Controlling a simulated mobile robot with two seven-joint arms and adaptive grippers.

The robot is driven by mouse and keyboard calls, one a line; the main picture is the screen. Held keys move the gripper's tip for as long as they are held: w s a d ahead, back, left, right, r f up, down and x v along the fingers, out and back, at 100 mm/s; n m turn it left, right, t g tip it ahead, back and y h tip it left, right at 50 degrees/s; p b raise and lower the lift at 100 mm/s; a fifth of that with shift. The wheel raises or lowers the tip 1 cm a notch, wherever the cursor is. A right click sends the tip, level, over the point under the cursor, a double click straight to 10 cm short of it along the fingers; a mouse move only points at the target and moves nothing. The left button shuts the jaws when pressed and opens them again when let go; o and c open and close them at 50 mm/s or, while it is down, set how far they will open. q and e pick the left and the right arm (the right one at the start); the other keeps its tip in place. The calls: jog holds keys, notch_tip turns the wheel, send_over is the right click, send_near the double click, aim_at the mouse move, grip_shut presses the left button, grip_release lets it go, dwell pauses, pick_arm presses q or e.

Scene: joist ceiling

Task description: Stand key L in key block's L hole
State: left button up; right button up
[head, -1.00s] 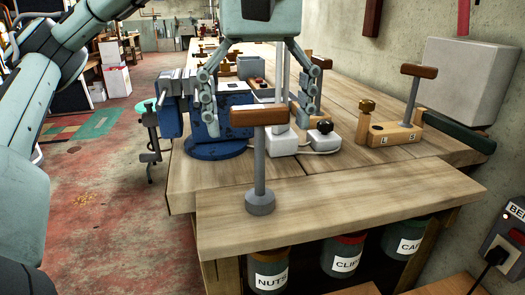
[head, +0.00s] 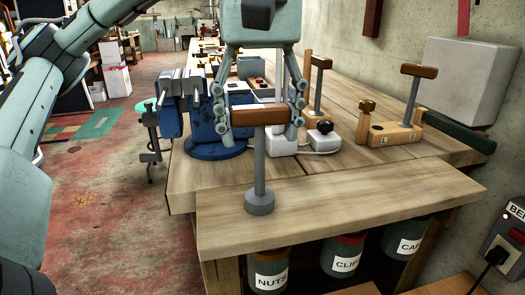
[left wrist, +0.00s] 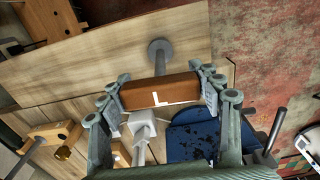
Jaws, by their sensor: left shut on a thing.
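Key L (head: 259,170) is a T-shaped key with a brown handle, grey shaft and round grey foot. It stands upright on the front plank of the bench. My left gripper (head: 258,122) is shut on the two ends of its handle. In the left wrist view the brown handle (left wrist: 160,93) shows a white L between the fingers. The wooden key block (head: 391,134) sits to the right and farther back, with labels L and S and a brass knob at its left end. Another brown-handled key (head: 412,95) stands upright at its S end. My right gripper is not in view.
A blue vise (head: 215,150) stands behind and left of the key. Another T-handled piece (head: 318,85) stands farther back. A grey box (head: 465,80) is by the wall.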

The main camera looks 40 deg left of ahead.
pick_arm(q)
notch_tip(320, 180, up, 16)
dwell(2.7)
jog(key=shift+r, duration=0.1)
